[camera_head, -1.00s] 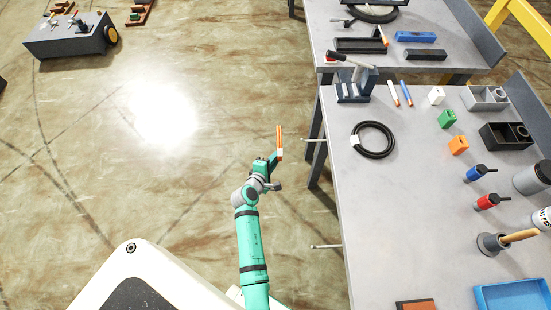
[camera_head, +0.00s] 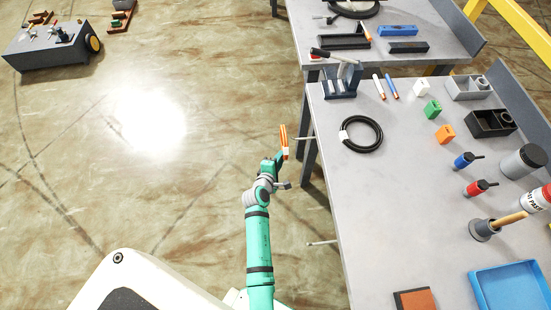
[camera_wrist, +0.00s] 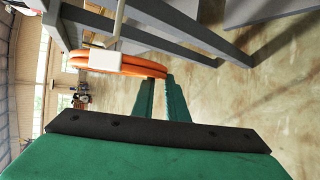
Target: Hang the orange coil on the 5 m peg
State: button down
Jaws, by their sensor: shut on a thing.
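The orange coil (camera_head: 283,140) is seen edge-on beside the table's left side. My gripper (camera_head: 279,160) is shut on it and holds it upright above the floor. In the wrist view the coil (camera_wrist: 137,66) lies at the green fingertips (camera_wrist: 158,82), with a white tag around its strands. Two thin pegs stick out from the table's left edge: a far peg (camera_head: 304,138) and a near peg (camera_head: 322,243). The coil is just left of the far peg's tip, which seems apart from it. I cannot read any length label on the pegs.
The grey worktable (camera_head: 390,220) fills the right side. On it lie a black coil (camera_head: 361,149), a blue tray (camera_head: 510,290) and several small blocks and tools. Table legs stand below its left edge.

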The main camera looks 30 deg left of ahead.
jog(key=w+d+f, duration=0.2)
jog(key=w+d, duration=0.2)
jog(key=d, duration=0.2)
jog(key=shift+f, duration=0.25)
dwell(0.8)
jog(key=shift+f, duration=0.1)
dwell(0.5)
jog(key=c, duration=1.7)
grip_release()
jog(key=shift+o, duration=0.2)
jog(key=shift+s, duration=0.1)
jog(key=v, duration=1)
jog(key=shift+s+r, duration=0.2)
